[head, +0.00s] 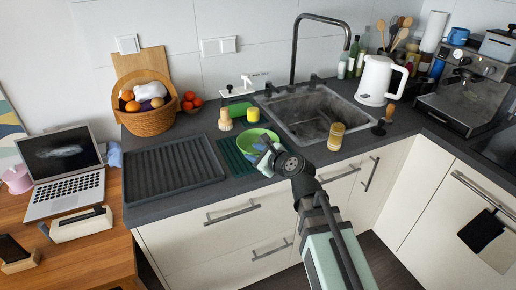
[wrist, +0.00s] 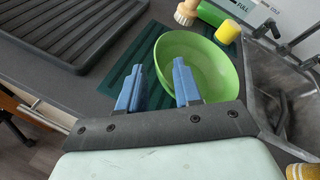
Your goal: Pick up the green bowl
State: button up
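The green bowl (head: 249,138) sits upright on a dark green ribbed mat (head: 233,158) on the counter, left of the sink. In the wrist view the bowl (wrist: 210,58) lies just beyond my gripper (wrist: 158,80). The two blue fingers are apart with nothing held between them. The right finger overlaps the near left part of the bowl in the picture, and the left finger is over the mat (wrist: 145,58). I cannot tell whether a finger touches the bowl. In the head view my gripper (head: 265,155) covers the bowl's near right side.
A yellow cup (head: 253,114) and a wooden brush (head: 225,121) stand behind the bowl. The sink (head: 315,112) is to the right, with a striped yellow jar (head: 336,136) at its front. A black drying tray (head: 172,167) lies left.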

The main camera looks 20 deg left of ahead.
aim_at(243, 149)
jog(key=x, duration=0.6)
jog(key=shift+a, duration=0.1)
jog(key=shift+c, duration=0.4)
grip_shut()
